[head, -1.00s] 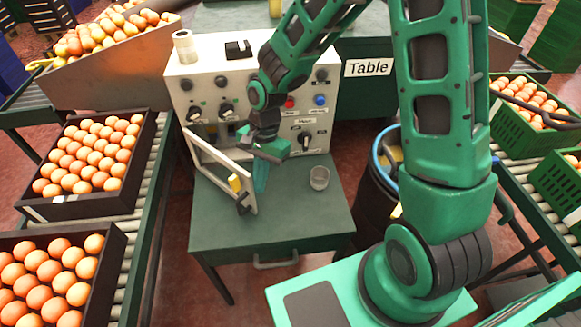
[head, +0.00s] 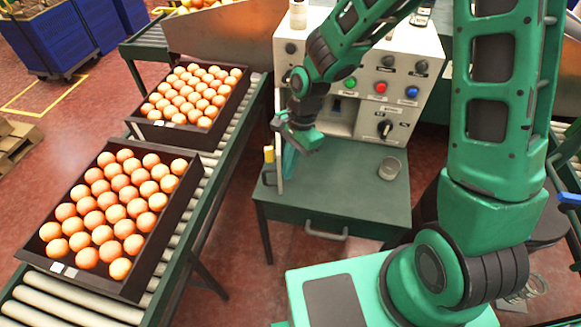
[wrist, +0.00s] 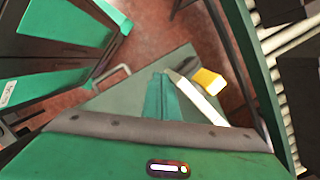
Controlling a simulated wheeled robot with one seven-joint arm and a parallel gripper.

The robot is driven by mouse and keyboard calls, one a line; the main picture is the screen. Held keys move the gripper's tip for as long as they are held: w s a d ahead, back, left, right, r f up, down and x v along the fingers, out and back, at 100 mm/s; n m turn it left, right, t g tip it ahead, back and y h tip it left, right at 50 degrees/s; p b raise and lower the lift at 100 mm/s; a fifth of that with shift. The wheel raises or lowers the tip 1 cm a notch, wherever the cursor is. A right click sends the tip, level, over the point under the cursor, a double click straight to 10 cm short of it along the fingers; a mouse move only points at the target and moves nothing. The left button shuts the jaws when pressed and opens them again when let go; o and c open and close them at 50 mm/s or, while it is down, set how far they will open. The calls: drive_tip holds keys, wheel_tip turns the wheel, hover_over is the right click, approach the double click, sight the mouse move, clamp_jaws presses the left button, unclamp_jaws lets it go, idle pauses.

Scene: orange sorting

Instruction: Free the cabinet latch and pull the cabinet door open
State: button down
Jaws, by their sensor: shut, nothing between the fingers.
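The white control cabinet (head: 350,60) stands at the back of a green table. Its door (head: 278,150) stands swung open at the left side, seen nearly edge-on, and its white edge also shows in the wrist view (wrist: 200,98). A yellow handle piece (head: 268,154) sits on the door's outer side, and shows in the wrist view (wrist: 208,82). My gripper (head: 289,165) is shut and empty, fingers pointing down, just right of the door on its inner side. In the wrist view the fingertips (wrist: 160,85) are close beside the door edge; I cannot tell if they touch. The latch is not clearly visible.
A grey cup (head: 390,167) stands on the green table (head: 350,200), right of my gripper. Crates of oranges (head: 110,210) sit on a roller conveyor (head: 215,190) at the left. The cabinet face carries knobs and buttons. The table front is clear.

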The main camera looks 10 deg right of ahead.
drive_tip(key=shift+r, duration=0.1)
idle(0.4)
drive_tip(key=s+v, duration=0.1)
drive_tip(key=v, duration=0.8)
drive_tip(key=shift+s+d+r, duration=0.2)
drive_tip(key=shift+r, duration=0.15)
drive_tip(key=s+d+r+n+t+h, duration=0.15)
drive_tip(key=d+r, duration=0.25)
drive_tip(key=d, duration=0.9)
drive_tip(key=s+d+r+n, duration=0.2)
drive_tip(key=s+d+r, duration=0.1)
drive_tip(key=s+d, duration=0.5)
drive_tip(key=s+d+r+n, duration=0.2)
drive_tip(key=s+d+r, duration=0.1)
drive_tip(key=s+d, duration=0.5)
drive_tip(key=s, duration=0.2)
drive_tip(key=shift+s+d+h, duration=0.2)
drive_tip(key=shift+s+h, duration=0.1)
drive_tip(key=shift+h, duration=0.05)
